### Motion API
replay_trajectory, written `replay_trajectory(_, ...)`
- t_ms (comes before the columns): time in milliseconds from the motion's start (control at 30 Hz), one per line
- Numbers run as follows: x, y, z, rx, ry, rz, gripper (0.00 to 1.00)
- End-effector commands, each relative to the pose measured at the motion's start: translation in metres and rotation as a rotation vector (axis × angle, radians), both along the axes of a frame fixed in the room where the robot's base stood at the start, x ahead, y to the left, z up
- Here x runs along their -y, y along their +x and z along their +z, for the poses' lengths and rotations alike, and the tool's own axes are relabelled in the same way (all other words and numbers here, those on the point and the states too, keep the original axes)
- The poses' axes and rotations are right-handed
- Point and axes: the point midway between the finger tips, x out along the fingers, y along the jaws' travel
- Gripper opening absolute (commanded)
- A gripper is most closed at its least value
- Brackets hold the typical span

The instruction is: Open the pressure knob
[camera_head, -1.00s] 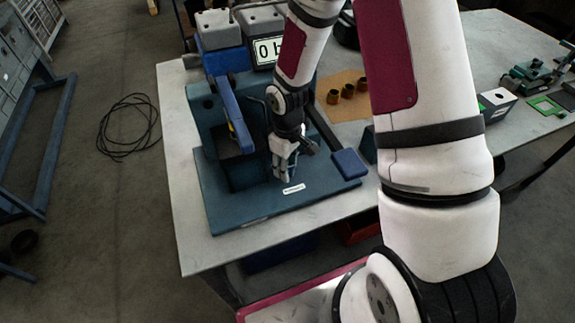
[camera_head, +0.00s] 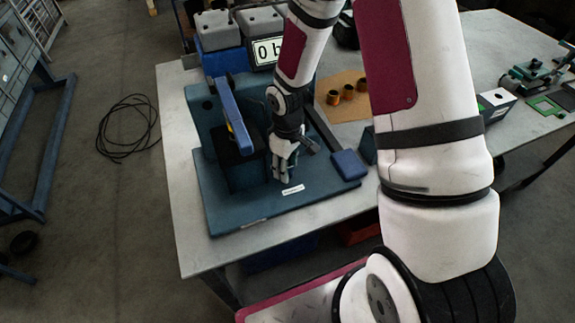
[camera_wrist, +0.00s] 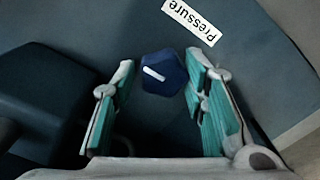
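The pressure knob (camera_wrist: 163,73) is a small dark blue, many-sided knob with a white line across its top. In the wrist view it lies between the tips of my gripper (camera_wrist: 160,70), closer to the right finger. My gripper is open, with its green-padded fingers apart on either side of the knob, and a gap shows at the left finger. A white label reading "Pressure" (camera_wrist: 192,22) lies beside the knob. In the head view my gripper (camera_head: 285,178) points down at the blue base plate (camera_head: 240,215), near the label. The knob is hidden there.
A blue lever (camera_head: 234,115) and dark block stand left of my gripper. A blue pad-ended bar (camera_head: 348,164) lies to the right. A display (camera_head: 266,51) behind shows "0 b", partly covered. Several brass-coloured rings stand on a brown mat (camera_head: 340,108).

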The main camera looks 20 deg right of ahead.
Motion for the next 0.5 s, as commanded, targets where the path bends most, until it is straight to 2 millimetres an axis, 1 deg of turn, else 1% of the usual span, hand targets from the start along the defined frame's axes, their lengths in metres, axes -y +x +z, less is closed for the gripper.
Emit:
replay_trajectory(33, -0.005, -0.003, 0.0, -0.004, 0.004, 0.007, 0.54)
replay_trajectory(267, -0.006, -0.003, 0.002, -0.004, 0.006, 0.008, 0.54)
replay_trajectory(367, -0.006, -0.002, 0.011, -0.001, 0.005, 0.007, 0.54)
replay_trajectory(500, -0.003, -0.001, 0.036, 0.004, 0.004, 0.004, 0.54)
